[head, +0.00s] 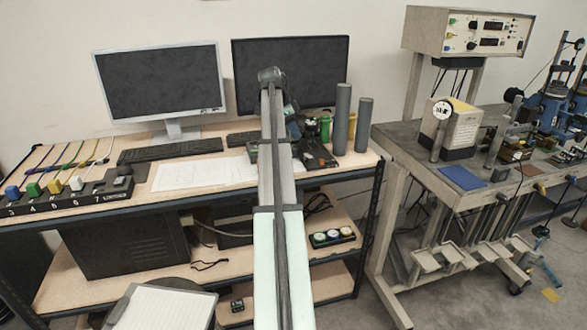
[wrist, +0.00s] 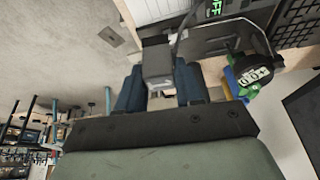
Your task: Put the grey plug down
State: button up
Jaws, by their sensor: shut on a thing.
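In the wrist view, the grey plug (wrist: 156,58) is a small grey block between the dark blue fingers of my gripper (wrist: 159,80). The gripper is shut on it. A dark cable seems to run close beside the plug. In the head view, my arm stretches up the middle of the picture, over the desk. The gripper and the grey plug cannot be made out clearly there. A black numbered socket strip (head: 75,200) lies at the desk's left front, with blue (head: 12,192), green (head: 33,189), yellow (head: 54,186) and white (head: 76,183) plugs in a row on it.
Two monitors (head: 160,82) and a keyboard (head: 170,149) stand behind white papers (head: 195,173) on the desk. Two grey cylinders (head: 342,118) stand right of my arm. A cluttered metal bench (head: 405,150) is at the right. A black round object (wrist: 250,70) shows right of the gripper.

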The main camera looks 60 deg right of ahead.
jog(key=shift+s+a+f, duration=0.15)
jog(key=shift+s+a, duration=0.15)
jog(key=shift+a, duration=0.05)
jog(key=shift+w+d+n, duration=0.15)
jog(key=shift+d+n, duration=0.05)
jog(key=shift+n, duration=0.2)
jog(key=shift+f, duration=5)
jog(key=shift+f, duration=0.15)
jog(key=o, duration=1)
jog(key=shift+o, duration=0.2)
jog(key=v, duration=1.2)
